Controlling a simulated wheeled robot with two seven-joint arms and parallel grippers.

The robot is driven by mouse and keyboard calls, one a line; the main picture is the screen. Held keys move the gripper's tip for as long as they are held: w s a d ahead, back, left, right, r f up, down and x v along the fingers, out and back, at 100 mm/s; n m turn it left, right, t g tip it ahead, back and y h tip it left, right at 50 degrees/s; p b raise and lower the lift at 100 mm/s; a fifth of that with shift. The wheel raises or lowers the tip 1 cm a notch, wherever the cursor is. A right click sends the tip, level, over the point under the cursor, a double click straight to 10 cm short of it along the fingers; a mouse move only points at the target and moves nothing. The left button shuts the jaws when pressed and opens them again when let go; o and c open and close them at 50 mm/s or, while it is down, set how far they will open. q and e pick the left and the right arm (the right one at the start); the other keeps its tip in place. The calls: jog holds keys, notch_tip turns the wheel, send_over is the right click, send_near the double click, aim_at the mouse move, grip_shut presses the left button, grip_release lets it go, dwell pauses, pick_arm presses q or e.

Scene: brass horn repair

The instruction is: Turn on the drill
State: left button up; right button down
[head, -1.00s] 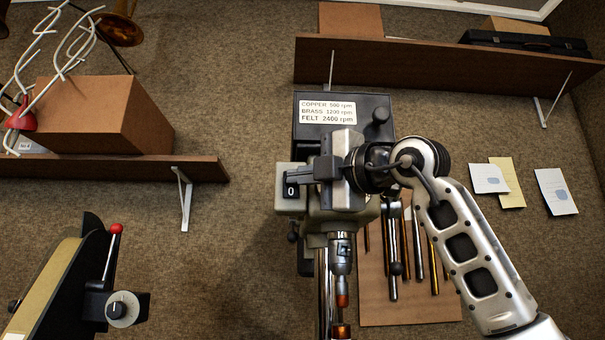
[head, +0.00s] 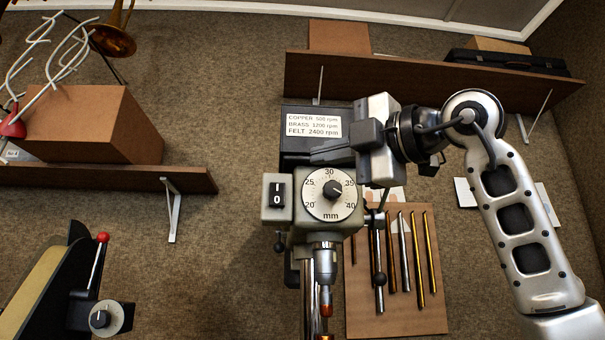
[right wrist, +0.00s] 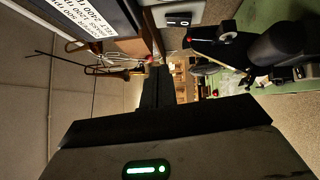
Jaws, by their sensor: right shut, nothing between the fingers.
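The drill (head: 330,228) is a grey drill press with a round depth dial (head: 330,194) marked in mm and a chuck (head: 325,265) below. On its left side is a small box with a black I/O rocker switch (head: 277,194); which half is pressed in I cannot tell. The switch box also shows in the right wrist view (right wrist: 180,20). My right gripper (head: 314,156) is shut and empty, pointing left above the dial, in front of the black rear housing, apart from the switch. My left gripper is not in view.
A speed label (head: 314,125) lists copper, brass and felt. A brown board (head: 430,318) with metal rods lies at the right. A belt machine (head: 75,285) with a red-knobbed lever is at the lower left. Wall shelves (head: 430,85) are behind. Open room lies left of the drill.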

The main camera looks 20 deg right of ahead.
jog(key=shift+r+v, duration=0.15)
jog(key=shift+v, duration=0.45)
jog(key=shift+r+v, duration=0.15)
jog(key=shift+v, duration=0.5)
